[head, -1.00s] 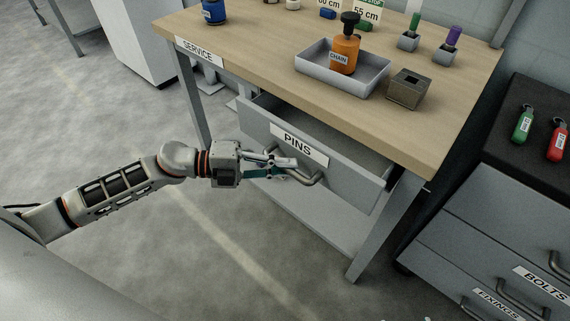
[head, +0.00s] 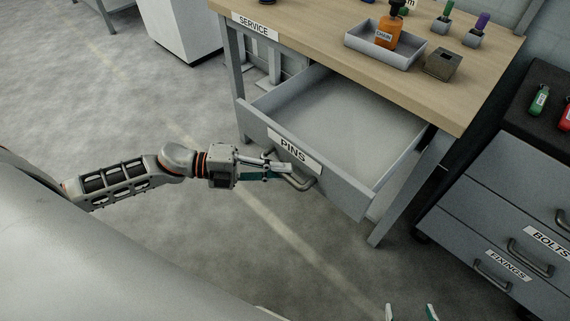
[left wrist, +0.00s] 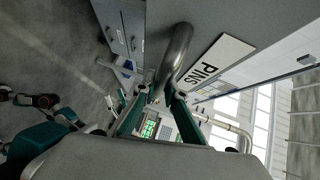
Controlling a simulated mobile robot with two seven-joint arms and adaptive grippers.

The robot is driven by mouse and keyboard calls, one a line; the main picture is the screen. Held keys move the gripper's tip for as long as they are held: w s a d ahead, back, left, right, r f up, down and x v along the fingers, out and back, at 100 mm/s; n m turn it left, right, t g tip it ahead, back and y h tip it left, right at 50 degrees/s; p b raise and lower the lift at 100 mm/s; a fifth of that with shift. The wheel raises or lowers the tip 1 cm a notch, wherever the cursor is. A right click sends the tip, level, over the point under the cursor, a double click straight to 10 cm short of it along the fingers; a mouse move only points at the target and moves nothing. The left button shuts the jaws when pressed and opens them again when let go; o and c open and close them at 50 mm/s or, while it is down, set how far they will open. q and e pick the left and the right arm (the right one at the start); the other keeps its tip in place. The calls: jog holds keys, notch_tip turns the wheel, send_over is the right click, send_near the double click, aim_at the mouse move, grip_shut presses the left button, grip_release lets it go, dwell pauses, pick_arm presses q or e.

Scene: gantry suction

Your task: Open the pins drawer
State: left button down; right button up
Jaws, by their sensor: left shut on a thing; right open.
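The grey pins drawer (head: 345,187) under the wooden service table is pulled well out in the head view, and its inside looks empty. Its front carries a white PINS label (head: 294,150), which also shows in the left wrist view (left wrist: 219,60). My left gripper (head: 284,170) is shut on the drawer's curved handle (head: 303,184). In the left wrist view the handle (left wrist: 177,52) runs down between the two fingers. My right gripper (head: 411,312) shows only its fingertips at the bottom edge, apart and empty.
The table (head: 330,42) carries a tray (head: 385,52) with an orange bottle (head: 388,33) and a dark square box (head: 442,64). A grey cabinet (head: 487,216) with BOLTS and FIXINGS drawers stands at the right. The floor before the drawer is clear.

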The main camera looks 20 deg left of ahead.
pick_arm(q)
jog(key=shift+s+a, duration=0.25)
jog(key=shift+s, duration=0.4)
pick_arm(e)
jog(key=shift+s+f, duration=0.15)
jog(key=shift+s, duration=0.5)
jog(key=shift+w, duration=0.15)
pick_arm(q)
jog(key=c, duration=2)
grip_release()
jog(key=shift+c, duration=0.2)
pick_arm(e)
jog(key=shift+w+r, duration=0.2)
jog(key=shift+w, duration=0.05)
pick_arm(q)
jog(key=v, duration=1.2)
pick_arm(e)
jog(key=shift+s, duration=0.1)
pick_arm(q)
jog(key=shift+d, duration=0.1)
